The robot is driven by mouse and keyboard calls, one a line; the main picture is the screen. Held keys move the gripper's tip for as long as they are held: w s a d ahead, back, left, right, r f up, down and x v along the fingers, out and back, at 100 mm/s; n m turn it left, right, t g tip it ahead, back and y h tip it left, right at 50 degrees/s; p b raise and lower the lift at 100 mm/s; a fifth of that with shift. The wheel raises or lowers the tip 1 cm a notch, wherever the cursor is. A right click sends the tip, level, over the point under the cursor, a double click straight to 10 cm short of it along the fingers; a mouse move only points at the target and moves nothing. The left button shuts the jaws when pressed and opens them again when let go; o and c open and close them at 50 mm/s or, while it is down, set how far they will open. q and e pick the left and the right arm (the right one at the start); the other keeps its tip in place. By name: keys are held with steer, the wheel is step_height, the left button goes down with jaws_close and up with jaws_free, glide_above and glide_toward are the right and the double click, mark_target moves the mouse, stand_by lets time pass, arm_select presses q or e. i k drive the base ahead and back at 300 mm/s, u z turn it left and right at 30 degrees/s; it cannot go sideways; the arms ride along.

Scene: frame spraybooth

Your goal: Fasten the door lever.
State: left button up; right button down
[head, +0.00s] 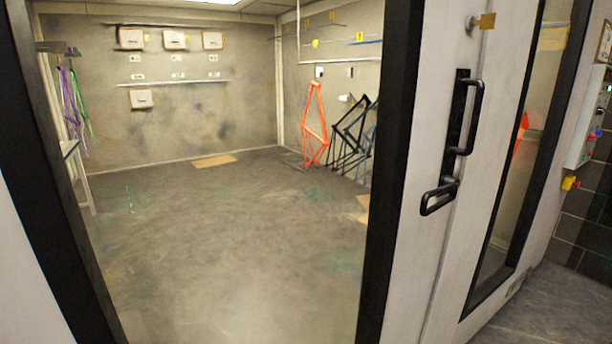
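The door lever (439,198) is a black loop-shaped handle at the lower end of a black plate on a light grey door (420,110), right of centre in the head view. It sticks out to the left and slants slightly down. A black upright pull handle (478,117) sits above it on the same plate. The door has a tall window with a black frame. Left of the door is a wide opening with a black frame (395,150). Neither of my grippers is in view. The latch behind the lever is hidden.
Behind the opening is a booth with a bare, stained floor (230,240). An orange bike frame (315,125) and black frames (350,135) lean at its right wall. A small tan tag (487,20) is near the door's top. Clear floor (545,305) shows at lower right.

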mark_target(439, 192)
steer(key=z, duration=0.5)
steer(key=k, duration=0.65)
steer(key=z, duration=1.25)
steer(key=i, duration=1.1)
steer(key=u, duration=0.35)
